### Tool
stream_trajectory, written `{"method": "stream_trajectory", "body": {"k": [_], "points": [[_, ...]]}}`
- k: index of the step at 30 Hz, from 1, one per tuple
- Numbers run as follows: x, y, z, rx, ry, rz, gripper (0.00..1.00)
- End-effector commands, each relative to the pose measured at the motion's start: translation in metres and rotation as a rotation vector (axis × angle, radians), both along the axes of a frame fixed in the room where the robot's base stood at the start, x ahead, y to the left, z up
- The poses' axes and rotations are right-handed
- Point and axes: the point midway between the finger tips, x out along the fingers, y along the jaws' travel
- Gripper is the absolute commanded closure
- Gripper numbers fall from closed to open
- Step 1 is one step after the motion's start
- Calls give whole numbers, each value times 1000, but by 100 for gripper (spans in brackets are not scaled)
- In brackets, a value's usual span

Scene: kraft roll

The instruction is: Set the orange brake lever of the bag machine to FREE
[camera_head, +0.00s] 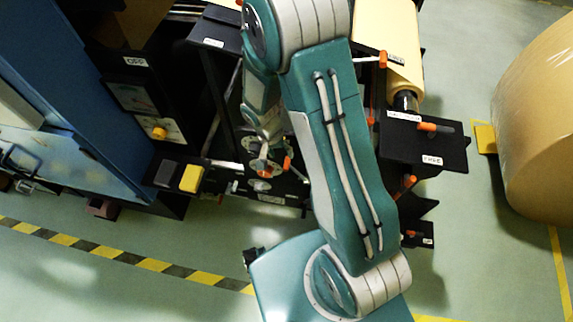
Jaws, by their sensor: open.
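An orange lever handle (427,127) sits on a black bracket plate (440,148) right of my arm, with a dark rod running to the right from it. A white label (432,160) below it seems to read FREE; the label (403,116) above left is too small to read surely. Other orange handles show at the upper right (383,60) and lower right (408,183); I cannot tell which is the brake lever. My gripper (267,158) is small and indistinct at the end of my folded forearm, left of my upper arm, before the machine's black front. It appears empty and open.
A kraft roll (388,35) is mounted at the top. A large wrapped roll (540,120) stands at the right. Green floor (480,250) is clear at the lower right.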

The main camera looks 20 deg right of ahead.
Motion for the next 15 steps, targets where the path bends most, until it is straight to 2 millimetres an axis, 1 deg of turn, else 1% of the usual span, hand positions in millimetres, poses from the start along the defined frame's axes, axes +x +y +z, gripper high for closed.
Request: {"method": "stream_trajectory", "body": {"k": [1, 3, 9, 12, 15], "points": [[-2, -2, -11, -1, 6, 0, 35], [-4, -5, -23, 0, 6, 0, 35], [-8, -12, -55, 0, 4, 0, 35], [-9, -14, -65, -1, 3, 0, 35], [-9, -15, -71, 0, 1, 0, 35]]}}
